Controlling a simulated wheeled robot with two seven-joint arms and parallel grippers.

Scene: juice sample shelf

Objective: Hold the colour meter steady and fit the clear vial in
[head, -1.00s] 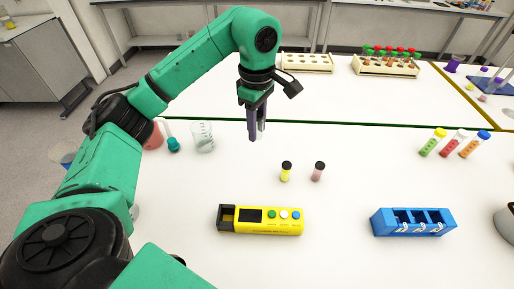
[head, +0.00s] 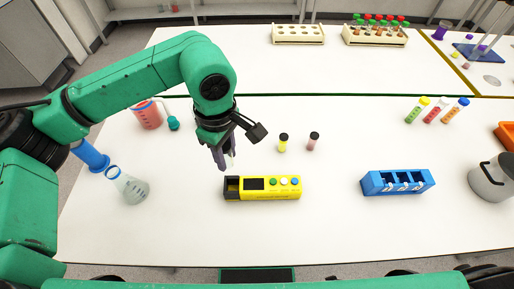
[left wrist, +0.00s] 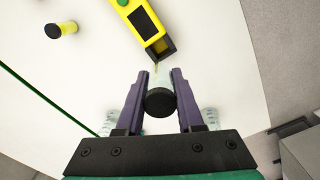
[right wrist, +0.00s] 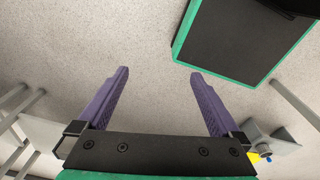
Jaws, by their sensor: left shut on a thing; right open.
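The yellow colour meter (head: 270,188) lies flat on the white table, its black open-topped end (head: 232,187) at the left. In the left wrist view that black end (left wrist: 160,50) is just beyond my fingertips. My left gripper (head: 226,161) is shut on the clear vial (left wrist: 160,78), seen by its black cap (left wrist: 160,102) between the purple fingers. It holds the vial above the table, apart from the meter, just behind its black end in the head view. My right gripper (right wrist: 158,76) is open and empty over the floor; no hand of mine touches the meter.
A yellow vial (head: 283,142) and a pink vial (head: 313,141) stand behind the meter. A blue rack (head: 398,183) is at the right. The table in front of the meter is clear.

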